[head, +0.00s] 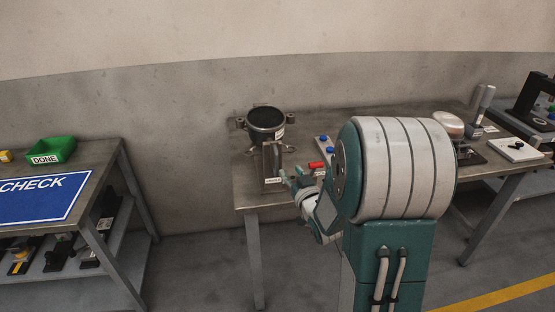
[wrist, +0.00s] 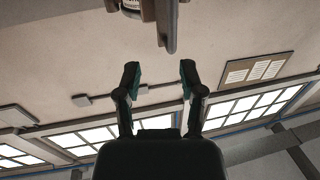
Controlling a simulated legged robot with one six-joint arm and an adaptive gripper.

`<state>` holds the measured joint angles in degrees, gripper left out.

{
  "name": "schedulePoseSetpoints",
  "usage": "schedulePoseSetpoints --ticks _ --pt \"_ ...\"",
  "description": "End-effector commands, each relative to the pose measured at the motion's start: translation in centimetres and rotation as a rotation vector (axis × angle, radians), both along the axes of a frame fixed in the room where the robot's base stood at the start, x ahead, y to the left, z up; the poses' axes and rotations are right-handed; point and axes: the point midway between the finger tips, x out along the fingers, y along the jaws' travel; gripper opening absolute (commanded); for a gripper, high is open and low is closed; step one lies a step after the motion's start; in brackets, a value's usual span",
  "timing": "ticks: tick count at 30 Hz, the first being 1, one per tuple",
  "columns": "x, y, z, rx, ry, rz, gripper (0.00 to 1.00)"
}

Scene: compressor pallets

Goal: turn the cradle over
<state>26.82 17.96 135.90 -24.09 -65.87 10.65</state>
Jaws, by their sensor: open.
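The cradle (head: 265,124) appears to be the dark round cup-shaped body with side lugs at the left end of the workbench. A grey upright lever or handle (head: 272,158) stands in front of it, with a small white label at its foot that I cannot read for sure. My gripper (head: 290,176) is just right of and in front of the handle, partly hidden by my arm. In the wrist view my open, empty gripper (wrist: 159,80) points toward the handle (wrist: 167,22), which hangs from the top edge, apart from both fingers. Part of the round body (wrist: 130,7) shows beside it.
The workbench (head: 245,190) carries a panel with blue buttons (head: 326,145) and a red part (head: 317,165) close to my gripper. A separate table with a green bin (head: 52,149) stands at left.

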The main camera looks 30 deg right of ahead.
Motion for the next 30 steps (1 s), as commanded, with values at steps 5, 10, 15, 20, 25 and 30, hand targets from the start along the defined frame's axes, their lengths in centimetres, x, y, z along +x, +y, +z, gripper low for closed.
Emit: schedulePoseSetpoints --ticks 5,10,15,20,25,30 --pt "3.5 0.7 0.1 -0.008 0.0 0.006 0.51" --pt "6.2 0.5 0.1 -0.008 0.001 0.005 0.51" --pt "7.5 -0.1 0.1 -0.003 0.001 0.003 0.51" --pt "7.8 -0.3 0.0 -0.001 0.001 0.002 0.51" --pt "7.7 0.0 0.1 -0.005 0.001 0.003 0.33" --pt "7.7 0.1 0.1 -0.007 0.002 0.002 0.0"
